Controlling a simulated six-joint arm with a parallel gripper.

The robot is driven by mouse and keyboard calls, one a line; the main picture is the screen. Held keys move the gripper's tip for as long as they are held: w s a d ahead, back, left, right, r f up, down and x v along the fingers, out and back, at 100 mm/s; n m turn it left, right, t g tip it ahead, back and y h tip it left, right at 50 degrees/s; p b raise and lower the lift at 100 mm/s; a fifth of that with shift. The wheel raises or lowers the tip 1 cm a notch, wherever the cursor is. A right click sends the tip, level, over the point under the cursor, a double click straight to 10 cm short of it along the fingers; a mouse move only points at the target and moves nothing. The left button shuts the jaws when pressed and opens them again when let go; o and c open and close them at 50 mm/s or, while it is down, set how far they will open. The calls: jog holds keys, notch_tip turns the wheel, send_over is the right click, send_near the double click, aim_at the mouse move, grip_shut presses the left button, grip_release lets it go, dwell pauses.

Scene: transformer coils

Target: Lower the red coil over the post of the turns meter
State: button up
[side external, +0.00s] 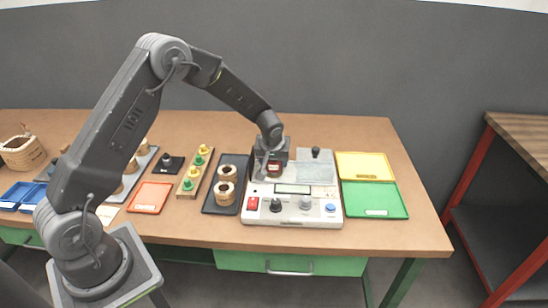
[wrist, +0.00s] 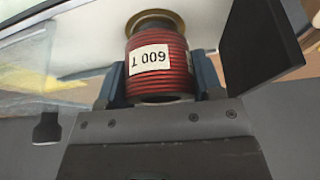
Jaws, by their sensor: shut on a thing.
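A clear plate with a dark knob (side external: 315,152) is on the meter, right of my gripper. Yellow (side external: 364,166) and green (side external: 374,200) trays lie to the right. A dark tray (side external: 212,200) with tan coils lies to the left, beside a rack of green and yellow pieces (side external: 196,171).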

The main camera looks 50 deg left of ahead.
jog(key=shift+f, duration=0.7)
jog(key=o, duration=1.3)
jog(key=shift+f, duration=0.1)
jog(key=shift+r, duration=3.85)
